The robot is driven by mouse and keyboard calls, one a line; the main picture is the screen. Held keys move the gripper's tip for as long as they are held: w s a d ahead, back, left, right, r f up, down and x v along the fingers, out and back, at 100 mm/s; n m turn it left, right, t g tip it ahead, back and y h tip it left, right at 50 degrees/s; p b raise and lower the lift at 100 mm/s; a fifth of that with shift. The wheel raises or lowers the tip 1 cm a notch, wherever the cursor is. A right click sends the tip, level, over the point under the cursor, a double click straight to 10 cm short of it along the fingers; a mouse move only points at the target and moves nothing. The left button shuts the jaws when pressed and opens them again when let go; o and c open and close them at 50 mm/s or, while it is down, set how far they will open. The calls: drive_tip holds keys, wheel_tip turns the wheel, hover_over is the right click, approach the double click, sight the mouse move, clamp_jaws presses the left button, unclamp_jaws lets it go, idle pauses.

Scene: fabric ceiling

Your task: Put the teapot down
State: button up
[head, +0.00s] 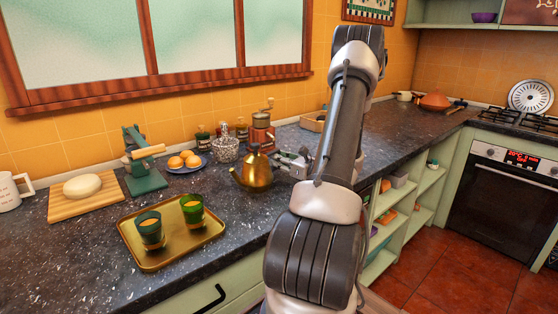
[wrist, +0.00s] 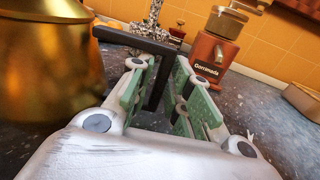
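The brass teapot (head: 257,172) is upright over the dark counter, right of the gold tray, its spout pointing left. I cannot tell whether its base touches the counter. In the wrist view its shiny body (wrist: 45,65) fills the left side, and its black handle (wrist: 125,39) reaches across and down between my finger pads. My gripper (head: 284,160) comes from the right at handle height. In the wrist view the green pads of my gripper (wrist: 163,82) are on both sides of the handle and look closed on it. The body's lower edge is partly hidden by my gripper.
The gold tray (head: 163,257) with two green glasses is front left.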

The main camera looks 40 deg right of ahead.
drive_tip(key=shift+o, duration=0.6)
drive_tip(key=s, duration=0.4)
drive_tip(key=s+d, duration=0.1)
drive_tip(key=s, duration=0.7)
drive_tip(key=shift+d, duration=0.35)
drive_tip(key=s+a+r+n+g+y, duration=0.1)
drive_tip(key=a+r+n+g+y, duration=0.45)
drive_tip(key=a, duration=0.75)
drive_tip(key=s+a+r+n+g+y, duration=0.1)
drive_tip(key=a+r+n+g+y, duration=0.1)
drive_tip(key=a+n+g, duration=0.75)
drive_tip(key=s+a+r+n+g+h, duration=0.15)
drive_tip(key=s+a+n+h, duration=0.25)
drive_tip(key=s+a+n, duration=0.45)
drive_tip(key=d+r+n+t+h, duration=0.3)
drive_tip(key=r+n+h, duration=0.3)
drive_tip(key=n, duration=0.5)
drive_tip(key=shift+s+d+r, duration=0.25)
drive_tip(key=shift+r, duration=0.1)
